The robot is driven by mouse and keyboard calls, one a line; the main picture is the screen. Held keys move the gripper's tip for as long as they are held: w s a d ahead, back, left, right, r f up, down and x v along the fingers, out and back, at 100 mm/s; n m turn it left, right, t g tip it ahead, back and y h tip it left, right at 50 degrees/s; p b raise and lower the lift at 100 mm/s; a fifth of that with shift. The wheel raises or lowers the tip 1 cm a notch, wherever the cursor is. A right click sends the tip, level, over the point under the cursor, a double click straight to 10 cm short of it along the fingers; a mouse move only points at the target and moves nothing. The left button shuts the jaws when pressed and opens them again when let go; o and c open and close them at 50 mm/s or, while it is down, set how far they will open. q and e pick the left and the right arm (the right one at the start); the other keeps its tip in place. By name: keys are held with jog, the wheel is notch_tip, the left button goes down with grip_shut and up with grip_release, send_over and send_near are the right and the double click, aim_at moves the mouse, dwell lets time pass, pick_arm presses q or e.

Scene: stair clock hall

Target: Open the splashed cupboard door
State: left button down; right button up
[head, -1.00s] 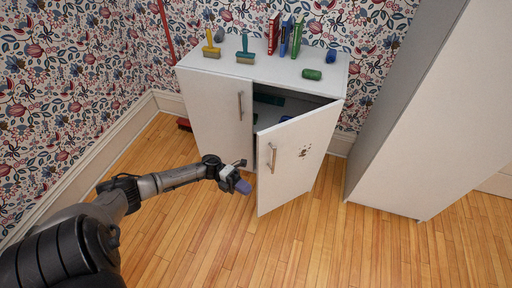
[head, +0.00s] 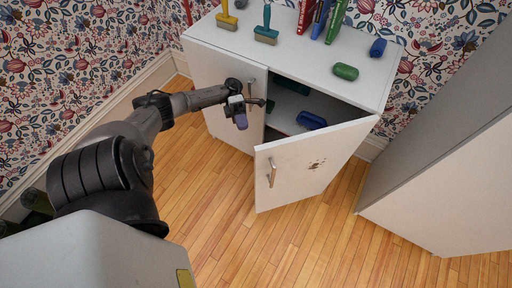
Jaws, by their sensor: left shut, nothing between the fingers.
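The splashed cupboard door (head: 320,158), white with dark splash marks and a metal handle (head: 271,173), stands partly open on the right side of the white cupboard (head: 350,88). The plain left door (head: 212,75) is closed, and part of it is hidden behind my arm. My left gripper (head: 241,118) is shut and empty. In the picture it is in front of the left door, just left of the opening and up-left of the splashed door's handle, apart from that handle. My right gripper is out of view.
Inside the cupboard a blue item (head: 311,120) lies on a shelf. On top are a yellow brush (head: 227,20), a teal brush (head: 266,30), several books (head: 337,18), a green roll (head: 345,72) and a blue roll (head: 378,47). A tall white cabinet (head: 450,190) stands at right. Wooden floor in front is clear.

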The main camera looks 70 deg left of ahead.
pick_arm(q)
jog(key=s+d, duration=0.1)
jog(key=d, duration=1.2)
jog(key=shift+s, duration=0.35)
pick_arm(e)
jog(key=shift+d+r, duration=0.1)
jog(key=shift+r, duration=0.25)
pick_arm(q)
jog(key=shift+d+p, duration=0.15)
jog(key=shift+p, duration=0.15)
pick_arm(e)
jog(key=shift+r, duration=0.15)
